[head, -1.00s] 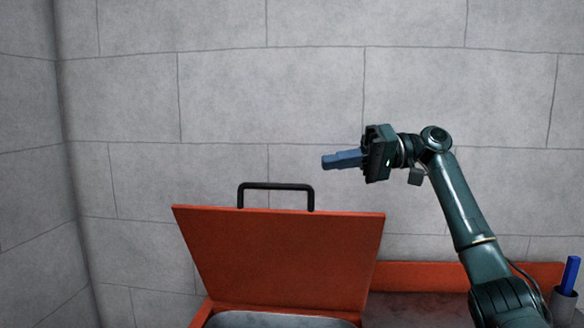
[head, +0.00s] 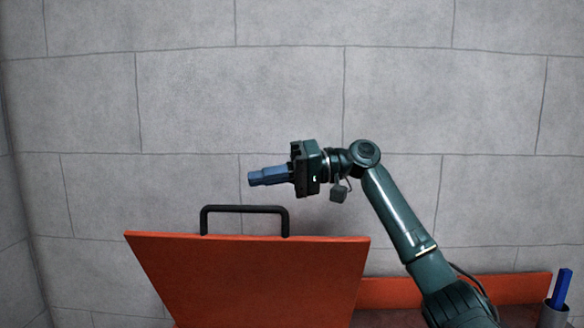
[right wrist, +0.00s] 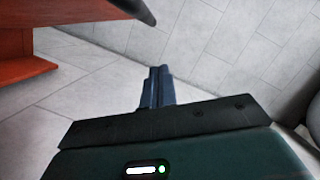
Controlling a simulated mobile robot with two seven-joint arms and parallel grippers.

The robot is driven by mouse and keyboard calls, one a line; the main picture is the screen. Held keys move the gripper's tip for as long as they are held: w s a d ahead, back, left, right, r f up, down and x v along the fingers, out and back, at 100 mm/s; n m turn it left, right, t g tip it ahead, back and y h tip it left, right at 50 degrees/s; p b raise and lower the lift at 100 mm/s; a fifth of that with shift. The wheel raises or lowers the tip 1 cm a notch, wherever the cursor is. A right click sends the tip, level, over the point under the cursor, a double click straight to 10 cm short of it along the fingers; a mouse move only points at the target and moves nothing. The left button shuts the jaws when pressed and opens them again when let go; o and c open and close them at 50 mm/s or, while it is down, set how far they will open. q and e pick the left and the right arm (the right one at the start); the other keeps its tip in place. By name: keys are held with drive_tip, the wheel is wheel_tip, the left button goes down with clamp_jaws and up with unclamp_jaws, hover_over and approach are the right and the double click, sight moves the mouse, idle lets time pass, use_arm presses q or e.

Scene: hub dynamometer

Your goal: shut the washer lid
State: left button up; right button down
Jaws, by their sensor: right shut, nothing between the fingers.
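The washer lid (head: 255,275) is an orange-red panel standing raised, with a black bar handle (head: 245,209) on its top edge. My right gripper (head: 252,179) is above the lid and just above the right part of the handle in the head view, pointing left. Its blue fingers are together and hold nothing. In the right wrist view the fingers (right wrist: 160,75) also show closed together. A dark bar, likely the handle, crosses the upper left of that view. Whether the gripper touches the lid cannot be told, but they look apart. My left gripper is not in view.
Grey block walls (head: 400,100) stand behind and at the left. A low orange-red ledge (head: 455,291) runs right of the lid. A grey cup (head: 554,316) with a blue object (head: 561,288) stands at the far right.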

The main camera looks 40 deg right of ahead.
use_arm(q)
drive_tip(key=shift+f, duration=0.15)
use_arm(e)
drive_tip(key=s+a+f, duration=0.2)
drive_tip(key=shift+s+a+f, duration=0.15)
drive_tip(key=shift+a+f, duration=0.1)
drive_tip(key=shift+a, duration=0.05)
drive_tip(key=shift+a, duration=0.1)
